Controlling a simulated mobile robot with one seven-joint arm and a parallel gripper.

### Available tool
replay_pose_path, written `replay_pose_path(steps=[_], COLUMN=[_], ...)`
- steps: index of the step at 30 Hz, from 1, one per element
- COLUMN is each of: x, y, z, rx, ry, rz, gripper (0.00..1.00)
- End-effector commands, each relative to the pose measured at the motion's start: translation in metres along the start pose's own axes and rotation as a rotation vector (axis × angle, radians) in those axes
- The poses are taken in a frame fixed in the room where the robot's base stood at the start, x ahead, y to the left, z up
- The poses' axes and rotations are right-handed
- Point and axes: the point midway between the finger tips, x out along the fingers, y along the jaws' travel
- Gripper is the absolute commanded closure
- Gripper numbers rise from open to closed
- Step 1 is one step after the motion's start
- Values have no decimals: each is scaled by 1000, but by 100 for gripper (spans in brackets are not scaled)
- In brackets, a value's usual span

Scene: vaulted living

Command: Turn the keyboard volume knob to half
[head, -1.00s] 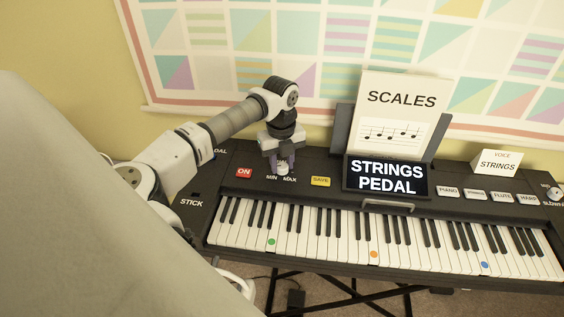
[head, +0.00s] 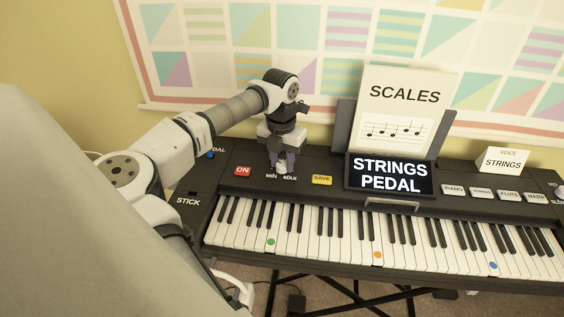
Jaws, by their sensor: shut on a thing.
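The black keyboard (head: 332,193) stands against the wall, with its white and black keys facing me. The volume knob (head: 281,168) is on the panel at the left, with MIN and MAX printed at its front. My gripper (head: 281,163) points down over it, with its fingers shut on the knob. The fingers cover most of the knob, so I cannot tell where its pointer stands. The screen (head: 388,177) reads STRINGS PEDAL.
A red ON button (head: 243,171) is left of the knob and a yellow SAVE button (head: 322,180) is right of it. A SCALES sheet (head: 404,105) stands behind the screen.

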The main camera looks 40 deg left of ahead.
Motion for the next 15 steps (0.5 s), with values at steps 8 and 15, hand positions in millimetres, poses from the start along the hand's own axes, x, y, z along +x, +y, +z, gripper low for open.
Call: replay_pose_path(steps=[8,15], x=[-1,-1], y=[0,0], z=[1,1], rx=[261,488], ry=[1,6], rz=[1,1], gripper=[92,92])
